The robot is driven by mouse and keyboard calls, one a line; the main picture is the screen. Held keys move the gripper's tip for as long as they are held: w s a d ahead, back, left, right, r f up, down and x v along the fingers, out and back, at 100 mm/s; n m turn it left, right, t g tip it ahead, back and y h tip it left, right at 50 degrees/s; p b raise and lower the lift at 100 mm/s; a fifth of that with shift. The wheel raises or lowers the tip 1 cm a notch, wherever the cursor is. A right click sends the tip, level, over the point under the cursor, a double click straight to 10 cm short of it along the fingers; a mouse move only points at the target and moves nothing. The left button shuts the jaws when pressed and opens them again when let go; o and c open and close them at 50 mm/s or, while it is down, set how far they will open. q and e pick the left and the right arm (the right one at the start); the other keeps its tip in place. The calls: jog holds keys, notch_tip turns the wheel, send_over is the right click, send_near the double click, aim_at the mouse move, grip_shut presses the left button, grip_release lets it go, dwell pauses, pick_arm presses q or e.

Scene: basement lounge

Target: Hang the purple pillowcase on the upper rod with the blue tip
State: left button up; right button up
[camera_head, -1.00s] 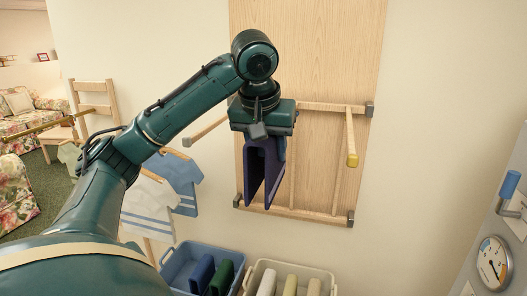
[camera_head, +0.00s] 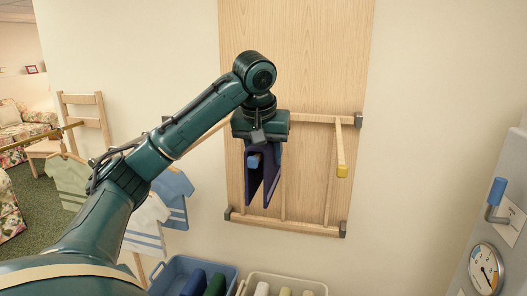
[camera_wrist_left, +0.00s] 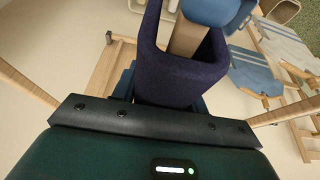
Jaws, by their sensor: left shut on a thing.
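The purple pillowcase (camera_head: 270,178) hangs folded below my left gripper (camera_head: 260,141), its two panels spread downward. My left gripper is shut on its top fold. A wooden rod with a blue tip (camera_head: 253,160) shows between the panels in the head view. In the left wrist view the pillowcase (camera_wrist_left: 178,80) makes a U around the wooden rod (camera_wrist_left: 186,38), with the blue tip (camera_wrist_left: 216,10) beyond it. I cannot tell whether the fold touches the rod. My right gripper is not in view.
A yellow-tipped rod (camera_head: 342,170) sticks out of the wooden wall frame to the right. A blue bin (camera_head: 170,277) and a cream bin (camera_head: 318,285) stand below. Shirts hang at left. A panel with a gauge (camera_head: 484,270) and blue-handled lever (camera_head: 497,190) is at right.

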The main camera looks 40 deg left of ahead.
pick_arm(q)
jog(key=shift+f, duration=0.15)
jog(key=o, duration=1.1)
jog(key=shift+v, duration=6.55)
